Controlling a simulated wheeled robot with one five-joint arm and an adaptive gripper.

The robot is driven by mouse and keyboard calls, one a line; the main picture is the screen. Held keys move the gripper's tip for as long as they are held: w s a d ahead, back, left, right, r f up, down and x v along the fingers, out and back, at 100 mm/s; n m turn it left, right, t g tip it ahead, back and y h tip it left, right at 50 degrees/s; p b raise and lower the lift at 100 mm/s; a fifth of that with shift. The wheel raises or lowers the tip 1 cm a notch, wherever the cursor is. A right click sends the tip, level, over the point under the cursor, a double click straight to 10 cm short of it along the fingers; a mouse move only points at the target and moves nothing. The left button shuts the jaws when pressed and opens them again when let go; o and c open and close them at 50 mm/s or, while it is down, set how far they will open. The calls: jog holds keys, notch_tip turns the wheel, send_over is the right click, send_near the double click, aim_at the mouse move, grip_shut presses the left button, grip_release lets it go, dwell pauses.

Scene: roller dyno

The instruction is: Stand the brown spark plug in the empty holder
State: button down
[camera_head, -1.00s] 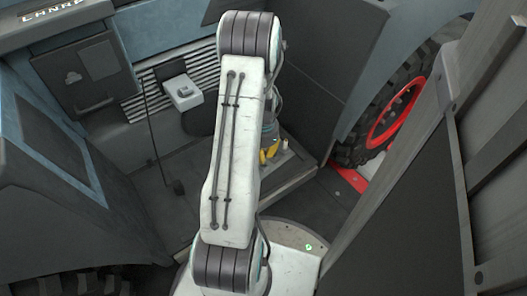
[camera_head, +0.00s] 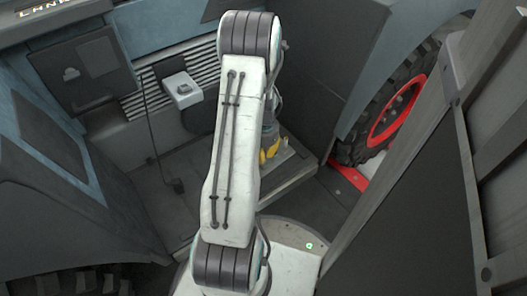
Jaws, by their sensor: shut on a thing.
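My gripper (camera_head: 269,152) is at the end of my arm, above the low step in the middle of the view. Its yellow fingers are partly hidden by my own white arm. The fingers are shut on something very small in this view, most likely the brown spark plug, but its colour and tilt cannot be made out. A small pale shape shows just right of the fingers and is too small to name. I cannot make out the empty holder; my arm covers much of the step.
The low step (camera_head: 297,172) lies under the gripper, between dark vehicle panels. A large tyre with a red rim (camera_head: 397,112) is at the right. A tall grey frame (camera_head: 425,190) fills the right side.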

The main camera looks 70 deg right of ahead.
jog(key=shift+f+b, duration=0.5)
jog(key=shift+f, duration=0.1)
jog(key=shift+a+f+b, duration=0.3)
jog(key=shift+a+f, duration=0.05)
jog(key=shift+f, duration=0.2)
dwell(0.8)
jog(key=c, duration=1.3)
grip_release()
jog(key=r, duration=0.9)
jog(key=d+r, duration=0.1)
jog(key=r, duration=0.3)
jog(key=shift+r, duration=0.4)
